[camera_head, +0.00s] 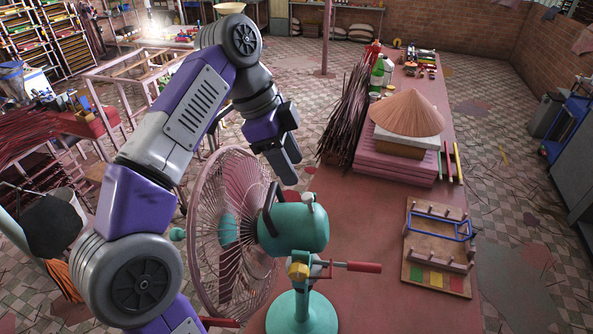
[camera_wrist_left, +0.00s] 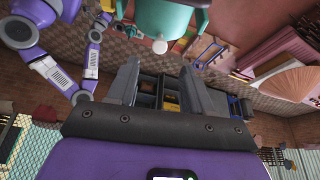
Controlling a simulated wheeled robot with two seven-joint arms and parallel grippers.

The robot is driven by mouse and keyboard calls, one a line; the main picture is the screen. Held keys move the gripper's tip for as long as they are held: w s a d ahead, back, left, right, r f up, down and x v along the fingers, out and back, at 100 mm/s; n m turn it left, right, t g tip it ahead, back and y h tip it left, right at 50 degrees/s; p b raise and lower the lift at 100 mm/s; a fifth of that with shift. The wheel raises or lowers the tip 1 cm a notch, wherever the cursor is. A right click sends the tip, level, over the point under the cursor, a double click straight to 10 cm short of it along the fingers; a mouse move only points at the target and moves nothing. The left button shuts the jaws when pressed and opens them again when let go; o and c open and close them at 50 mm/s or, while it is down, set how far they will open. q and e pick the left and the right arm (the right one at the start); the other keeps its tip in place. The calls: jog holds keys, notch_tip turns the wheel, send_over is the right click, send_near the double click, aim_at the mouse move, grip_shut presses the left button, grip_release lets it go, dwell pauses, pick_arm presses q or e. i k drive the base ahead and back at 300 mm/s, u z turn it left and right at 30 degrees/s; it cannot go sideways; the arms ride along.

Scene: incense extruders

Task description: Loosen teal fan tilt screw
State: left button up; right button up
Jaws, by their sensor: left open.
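The teal fan has a round wire cage (camera_head: 215,240), a teal motor housing (camera_head: 300,228) and a teal stand (camera_head: 300,315) on the red bench. Below the housing is a yellow part (camera_head: 298,271) with a red-handled screw (camera_head: 362,267) sticking out to the right. A white knob (camera_head: 308,198) tops the housing. My left gripper (camera_head: 290,172) hangs above and behind the housing, pointing down. In the left wrist view its fingers (camera_wrist_left: 160,85) are apart with nothing between them; the housing (camera_wrist_left: 165,18) and white knob (camera_wrist_left: 160,46) lie beyond. My right gripper is not visible.
The red bench (camera_head: 375,215) runs away from me, with bare surface right of the fan. It bears a wooden pegged board (camera_head: 437,243), pink stacked blocks (camera_head: 400,160) under a cone of incense sticks (camera_head: 408,112), and dark stick bundles (camera_head: 350,115). Tiled floor surrounds it.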

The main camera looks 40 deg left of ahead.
aim_at(298, 272)
jog(key=k, duration=2)
